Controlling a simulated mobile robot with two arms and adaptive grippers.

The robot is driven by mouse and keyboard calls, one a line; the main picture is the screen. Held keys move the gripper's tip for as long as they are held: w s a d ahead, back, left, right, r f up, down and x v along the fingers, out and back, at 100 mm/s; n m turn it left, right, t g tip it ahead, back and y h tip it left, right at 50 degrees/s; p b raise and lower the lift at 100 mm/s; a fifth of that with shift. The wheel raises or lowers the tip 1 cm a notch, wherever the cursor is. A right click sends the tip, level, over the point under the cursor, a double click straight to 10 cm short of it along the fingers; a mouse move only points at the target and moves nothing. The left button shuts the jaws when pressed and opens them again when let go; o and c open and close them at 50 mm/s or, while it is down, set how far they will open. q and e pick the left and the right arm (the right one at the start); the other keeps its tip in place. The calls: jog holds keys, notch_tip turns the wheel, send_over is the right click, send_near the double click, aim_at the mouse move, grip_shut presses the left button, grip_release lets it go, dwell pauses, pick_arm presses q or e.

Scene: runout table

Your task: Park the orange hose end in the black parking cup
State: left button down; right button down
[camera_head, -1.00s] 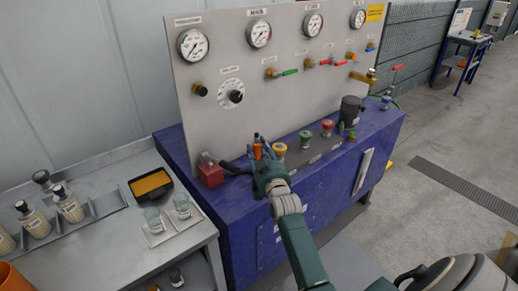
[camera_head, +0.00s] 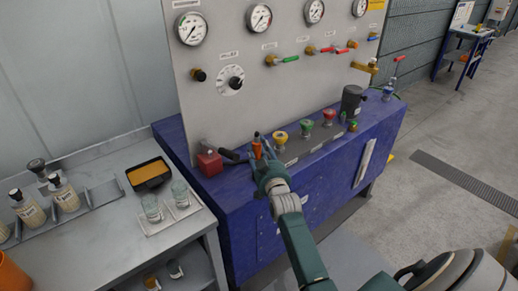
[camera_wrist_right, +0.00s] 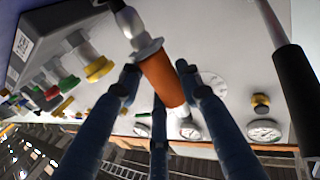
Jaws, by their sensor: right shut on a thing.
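The orange hose end (camera_head: 257,151) is an orange sleeve between the fingers of my right gripper (camera_head: 260,158), at the left of the blue bench. In the right wrist view, the fingers (camera_wrist_right: 158,90) surround the orange sleeve (camera_wrist_right: 163,79), which has a pale metal collar and fitting at its upper end. My right gripper is shut on it. A dark upright cylinder (camera_head: 352,102) stands at the right of the bench, apart from the gripper; I cannot tell if it is the black parking cup. My left gripper is out of view.
Yellow (camera_head: 280,138), green (camera_head: 306,128) and red (camera_head: 328,118) fittings line a dark strip right of the gripper. A red block (camera_head: 209,162) and a dark rod (camera_head: 232,157) are at its left. The gauge panel (camera_head: 270,90) rises behind. A grey side table (camera_head: 110,250) holds bottles and jars.

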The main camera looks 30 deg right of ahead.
jog(key=shift+r, duration=0.15)
jog(key=shift+p, duration=0.4)
dwell(1.0)
jog(key=shift+f+b, duration=1.8)
jog(key=shift+f, duration=0.6)
jog(key=c, duration=1.2)
grip_release()
jog(key=shift+o, duration=0.5)
jog(key=shift+f, duration=0.1)
jog(key=shift+s, duration=0.1)
jog(key=v, duration=1.2)
